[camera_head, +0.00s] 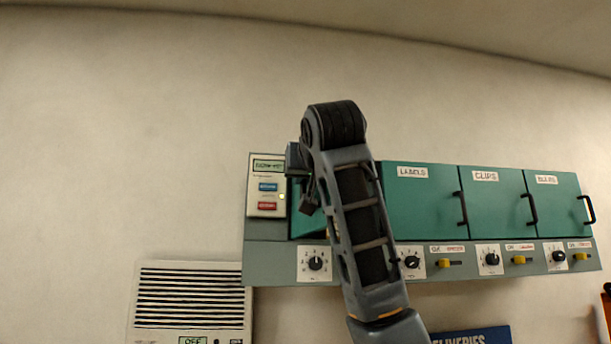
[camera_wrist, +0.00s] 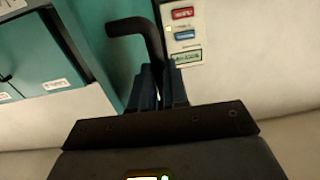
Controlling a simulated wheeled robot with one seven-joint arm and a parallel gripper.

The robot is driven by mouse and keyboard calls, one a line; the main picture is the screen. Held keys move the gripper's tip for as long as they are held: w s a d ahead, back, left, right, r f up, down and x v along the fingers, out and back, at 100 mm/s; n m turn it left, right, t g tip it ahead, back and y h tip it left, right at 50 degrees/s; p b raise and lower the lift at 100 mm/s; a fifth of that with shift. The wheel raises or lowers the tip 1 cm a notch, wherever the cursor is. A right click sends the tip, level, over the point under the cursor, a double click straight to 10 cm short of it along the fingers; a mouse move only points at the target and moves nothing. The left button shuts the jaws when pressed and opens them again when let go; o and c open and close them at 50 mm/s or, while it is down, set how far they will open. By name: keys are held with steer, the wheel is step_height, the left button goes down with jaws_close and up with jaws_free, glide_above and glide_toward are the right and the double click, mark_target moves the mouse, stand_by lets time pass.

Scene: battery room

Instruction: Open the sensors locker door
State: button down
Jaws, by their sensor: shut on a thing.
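A row of teal locker doors hangs on the wall. The leftmost door (camera_head: 306,223) is mostly hidden behind my arm, and its label cannot be seen. In the wrist view, this door shows as a teal panel (camera_wrist: 118,60) with a bent black handle (camera_wrist: 133,25). My gripper (camera_wrist: 160,78) is shut on the lower part of this handle, close to the control panel. In the head view, my gripper is largely hidden by my arm.
The doors labelled LABELS (camera_head: 415,205), CLIPS (camera_head: 490,205) and apparently BULBS (camera_head: 555,205) look closed. A control panel (camera_head: 267,200) with blue and red buttons adjoins the left side. Dials and yellow switches line the ledge (camera_head: 275,262) below. A vent unit (camera_head: 190,298) sits lower left.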

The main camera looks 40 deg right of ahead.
steer(key=shift+d+r, duration=0.1)
steer(key=c, duration=1.1)
jaws_free()
steer(key=b+v, duration=0.2)
steer(key=v, duration=0.5)
steer(key=shift+s, duration=0.3)
steer(key=shift+f, duration=0.2)
